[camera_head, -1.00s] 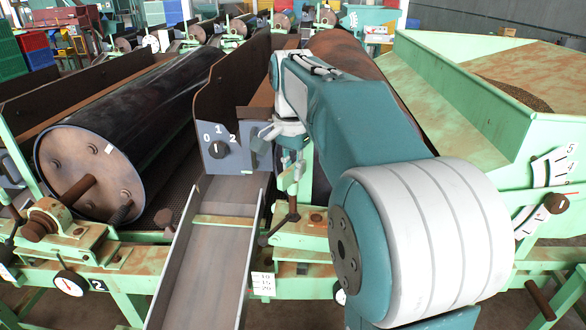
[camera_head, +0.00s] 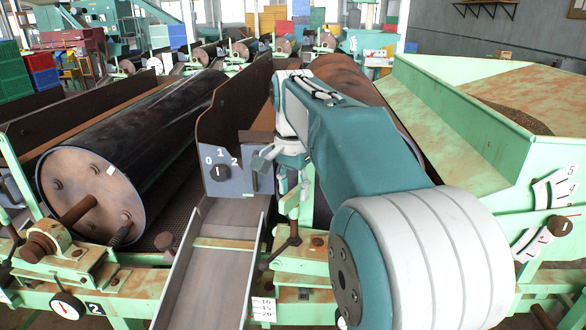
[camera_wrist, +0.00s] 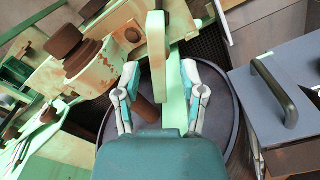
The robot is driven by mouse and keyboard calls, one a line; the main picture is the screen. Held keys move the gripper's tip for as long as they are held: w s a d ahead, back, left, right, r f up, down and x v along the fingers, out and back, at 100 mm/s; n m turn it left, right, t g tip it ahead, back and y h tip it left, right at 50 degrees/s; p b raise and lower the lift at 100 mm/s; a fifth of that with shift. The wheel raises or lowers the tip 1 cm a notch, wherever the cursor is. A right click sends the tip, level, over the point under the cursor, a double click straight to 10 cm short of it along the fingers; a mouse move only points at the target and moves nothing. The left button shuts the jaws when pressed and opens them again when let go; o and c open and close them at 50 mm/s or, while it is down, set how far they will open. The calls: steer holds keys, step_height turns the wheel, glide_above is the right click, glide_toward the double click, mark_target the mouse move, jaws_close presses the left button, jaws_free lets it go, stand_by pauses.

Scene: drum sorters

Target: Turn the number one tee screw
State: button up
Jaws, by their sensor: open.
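A dark tee screw (camera_head: 285,243) with a reddish-brown shaft stands at the right green frame, beside the metal chute, in the head view. My gripper (camera_head: 296,200) hangs just above it, partly hidden by my arm. In the wrist view my gripper (camera_wrist: 162,88) is open, its two fingers apart. A pale green upright bar (camera_wrist: 156,55) shows between the fingers, with a brown shaft (camera_wrist: 146,112) and the dark drum end beyond. I cannot tell whether a finger touches the bar. The tee screw's crossbar is not clear in the wrist view.
The chute (camera_head: 212,265) and the grey switch panel (camera_head: 222,172) stand close left of the gripper. A black drum (camera_head: 130,145) lies farther left, with a number 2 plate (camera_head: 95,309) below. A green hopper (camera_head: 460,100) stands right. The wrist view shows a dark handle (camera_wrist: 275,90).

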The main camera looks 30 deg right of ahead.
step_height(320, 180, up, 11)
stand_by(0.4)
steer(key=shift+w+f, duration=0.1)
steer(key=s+a+f+n+t, duration=0.2)
steer(key=s+a+f+n, duration=0.4)
steer(key=s+f, duration=0.3)
steer(key=s+a+f+n+t, duration=0.3)
steer(key=s+a+f+n, duration=0.3)
steer(key=s+f, duration=0.4)
steer(key=shift+s+a+f+n+t, duration=0.15)
steer(key=shift+a+f+n+t, duration=0.2)
steer(key=shift+f, duration=0.35)
